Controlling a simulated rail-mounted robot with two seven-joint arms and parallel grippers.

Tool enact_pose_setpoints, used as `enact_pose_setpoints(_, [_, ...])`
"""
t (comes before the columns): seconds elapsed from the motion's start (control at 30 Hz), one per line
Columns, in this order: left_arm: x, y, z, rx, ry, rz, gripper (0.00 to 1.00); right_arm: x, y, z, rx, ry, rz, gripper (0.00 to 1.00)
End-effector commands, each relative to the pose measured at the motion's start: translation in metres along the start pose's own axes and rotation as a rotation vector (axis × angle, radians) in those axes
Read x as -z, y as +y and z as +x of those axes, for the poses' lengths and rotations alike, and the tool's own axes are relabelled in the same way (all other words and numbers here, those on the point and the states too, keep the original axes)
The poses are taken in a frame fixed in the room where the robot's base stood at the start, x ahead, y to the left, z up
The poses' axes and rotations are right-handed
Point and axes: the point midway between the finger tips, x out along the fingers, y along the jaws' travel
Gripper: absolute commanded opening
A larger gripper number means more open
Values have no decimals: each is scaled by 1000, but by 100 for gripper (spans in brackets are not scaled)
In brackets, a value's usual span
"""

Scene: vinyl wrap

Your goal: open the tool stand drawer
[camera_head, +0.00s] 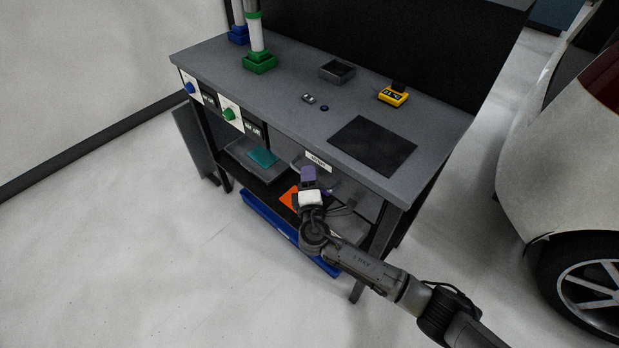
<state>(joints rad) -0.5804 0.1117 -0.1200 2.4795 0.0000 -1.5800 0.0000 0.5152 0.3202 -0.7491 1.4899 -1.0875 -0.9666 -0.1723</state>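The tool stand (290,110) is a grey workbench with a dark shelf below its top. A small white label (319,161) sits on its front edge, right of centre. Below the label is a grey drawer or bin (346,190), partly hidden by my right arm; I cannot tell how far out it is. My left gripper is not in view.
A grey tray (238,149) with a teal item (263,157) and an orange item (287,198) are under the top. A blue bin (265,219) lies low in front. On top are a black mat (372,146) and a yellow device (393,96). A car (560,170) stands right; left floor is clear.

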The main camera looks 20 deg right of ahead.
Motion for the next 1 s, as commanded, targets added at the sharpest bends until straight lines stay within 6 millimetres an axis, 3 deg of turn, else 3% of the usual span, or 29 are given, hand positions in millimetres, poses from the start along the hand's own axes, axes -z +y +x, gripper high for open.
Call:
enact_pose_setpoints(0.07, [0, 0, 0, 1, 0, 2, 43, 0, 0, 0, 0, 0, 0, 38])
enact_pose_setpoints(0.47, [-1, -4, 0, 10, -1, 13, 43, 0, 0, 0, 0, 0, 0, 1])
enact_pose_setpoints(1.0, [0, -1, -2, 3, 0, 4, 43, 4, 2, -6, 1, -2, 1, 0])
